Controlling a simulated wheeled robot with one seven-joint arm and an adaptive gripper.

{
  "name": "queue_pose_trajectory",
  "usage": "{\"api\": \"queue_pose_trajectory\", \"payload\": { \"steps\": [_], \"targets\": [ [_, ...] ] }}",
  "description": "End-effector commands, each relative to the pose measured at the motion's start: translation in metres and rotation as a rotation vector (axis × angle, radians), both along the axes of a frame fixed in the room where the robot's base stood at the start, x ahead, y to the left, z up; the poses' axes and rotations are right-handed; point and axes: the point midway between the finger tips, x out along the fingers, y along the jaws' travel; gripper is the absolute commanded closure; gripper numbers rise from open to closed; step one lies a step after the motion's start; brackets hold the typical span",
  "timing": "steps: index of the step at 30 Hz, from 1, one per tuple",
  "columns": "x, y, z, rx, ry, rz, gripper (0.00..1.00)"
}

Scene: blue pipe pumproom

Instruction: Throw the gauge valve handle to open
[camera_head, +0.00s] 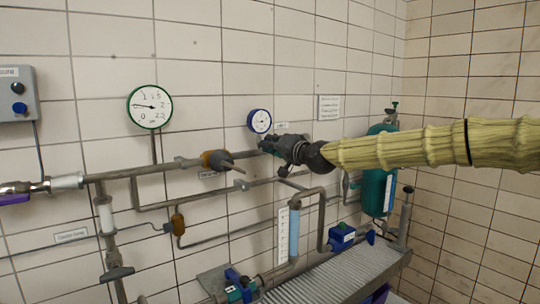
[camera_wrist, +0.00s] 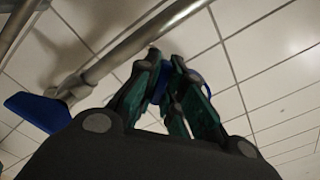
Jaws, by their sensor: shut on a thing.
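My gripper (camera_head: 268,146) is at the wall pipework, just below the small blue-rimmed gauge (camera_head: 260,121). In the wrist view its two green-padded fingers (camera_wrist: 172,88) are close together. A blue piece, which looks like the gauge valve handle (camera_wrist: 181,66), shows between and behind the fingertips, and the fingers are shut on it. Most of the handle is hidden by the fingers, so its angle cannot be told. In the head view my gripper covers the handle and valve.
A larger green-rimmed gauge (camera_head: 150,106) stands to the left. An orange-brown valve (camera_head: 215,160) with a grey lever sits on the pipe left of my gripper. Another blue lever (camera_wrist: 38,112) shows at left in the wrist view. A teal tank (camera_head: 376,185) stands at right.

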Motion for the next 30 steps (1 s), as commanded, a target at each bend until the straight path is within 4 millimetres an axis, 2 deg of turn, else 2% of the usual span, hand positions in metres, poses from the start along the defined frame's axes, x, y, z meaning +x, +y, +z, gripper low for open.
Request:
{"api": "queue_pose_trajectory", "payload": {
  "steps": [2, 18, 30],
  "targets": [
    [-0.0002, 0.0004, -0.0051, -0.061, -0.042, 0.000, 1.00],
    [-0.0001, 0.0005, -0.0034, -0.468, -0.337, 0.001, 1.00],
    [-0.0001, 0.0005, -0.0029, -0.676, -0.487, 0.002, 1.00]
  ]
}}
